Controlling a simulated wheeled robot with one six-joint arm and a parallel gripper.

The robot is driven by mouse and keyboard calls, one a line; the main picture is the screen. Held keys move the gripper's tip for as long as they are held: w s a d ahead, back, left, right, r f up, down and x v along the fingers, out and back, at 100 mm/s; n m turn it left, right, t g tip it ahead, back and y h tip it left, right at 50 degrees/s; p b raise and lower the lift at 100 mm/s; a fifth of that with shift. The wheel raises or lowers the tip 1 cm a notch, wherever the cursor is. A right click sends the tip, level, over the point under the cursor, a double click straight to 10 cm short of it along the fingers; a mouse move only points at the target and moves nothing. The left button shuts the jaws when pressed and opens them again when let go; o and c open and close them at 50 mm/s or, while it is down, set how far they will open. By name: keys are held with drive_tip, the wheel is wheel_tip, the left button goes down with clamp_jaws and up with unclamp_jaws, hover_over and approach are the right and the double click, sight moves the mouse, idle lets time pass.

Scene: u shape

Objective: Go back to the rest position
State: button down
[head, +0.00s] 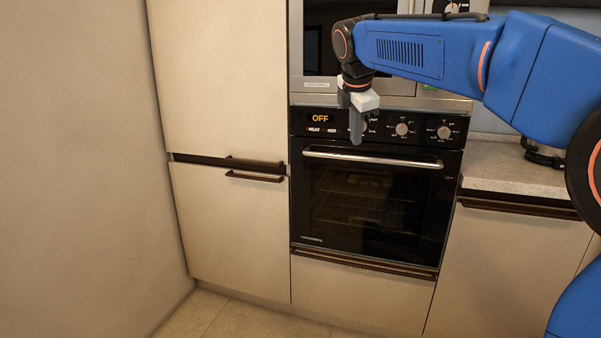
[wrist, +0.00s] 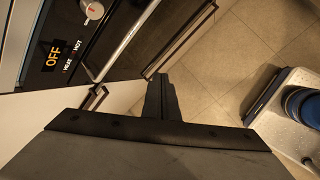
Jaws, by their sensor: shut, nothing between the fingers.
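My gripper (head: 357,136) hangs downward from my blue arm in front of the oven's control panel in the head view. Its fingers are together with nothing between them. In the wrist view my gripper (wrist: 161,84) also shows with its dark fingers closed, pointing toward the floor. The black oven (head: 370,205) stands behind it with its door shut. Its display (head: 320,118) reads OFF, and this display also shows in the wrist view (wrist: 56,54). My gripper hides part of the control panel.
The oven handle (head: 372,159) runs across the door's top, just below the gripper. A microwave (head: 310,60) sits above the oven. Cabinets (head: 230,230) stand left, with dark handles. A worktop (head: 505,168) lies right. Tiled floor (head: 240,318) is clear in front.

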drive_tip(key=s+d+f+m, duration=0.5)
drive_tip(key=s, duration=0.5)
drive_tip(key=s+d+f+m, duration=0.5)
drive_tip(key=s+f, duration=0.1)
drive_tip(key=s, duration=0.4)
drive_tip(key=s+d+f+m, duration=0.2)
drive_tip(key=s+f+m, duration=0.3)
drive_tip(key=s+f, duration=0.4)
drive_tip(key=s+d+f+m+y, duration=0.1)
drive_tip(key=s+d+f+m, duration=0.1)
drive_tip(key=s+f+m, duration=0.4)
drive_tip(key=s+f, duration=0.4)
drive_tip(key=shift+s+d+f+g, duration=0.15)
drive_tip(key=shift+s+g, duration=0.2)
drive_tip(key=shift+g, duration=0.05)
